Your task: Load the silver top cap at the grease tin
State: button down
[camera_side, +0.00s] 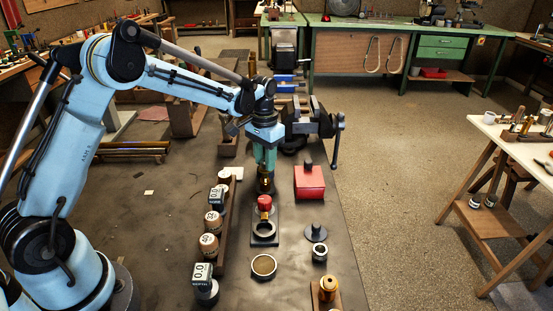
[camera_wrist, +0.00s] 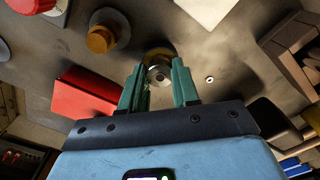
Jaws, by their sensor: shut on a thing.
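My gripper (camera_side: 265,165) is at mid-bench in the side view, pointing down over a dark and brass upright piece (camera_side: 265,182). In the wrist view my gripper (camera_wrist: 159,85) is shut on a small, round, silvery piece (camera_wrist: 160,75), which looks like the silver top cap. A brass ring (camera_wrist: 159,52) shows just behind it; whether they touch I cannot tell. The cap itself cannot be made out in the side view. A round, shallow tin with brown filling, apparently the grease tin (camera_side: 264,278), stands on the bench nearer the side camera, well apart from my gripper.
A red-topped piece (camera_side: 265,202) stands by a dark ring holder (camera_side: 264,238) between gripper and tin. A red box (camera_side: 309,184) is to the right; it also shows in the wrist view (camera_wrist: 82,95). A rack (camera_side: 228,225) with several labelled pots runs along the left. A vise (camera_side: 312,118) stands behind.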

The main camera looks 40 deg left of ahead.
dwell(0.6)
jog(key=shift+r, duration=3.45)
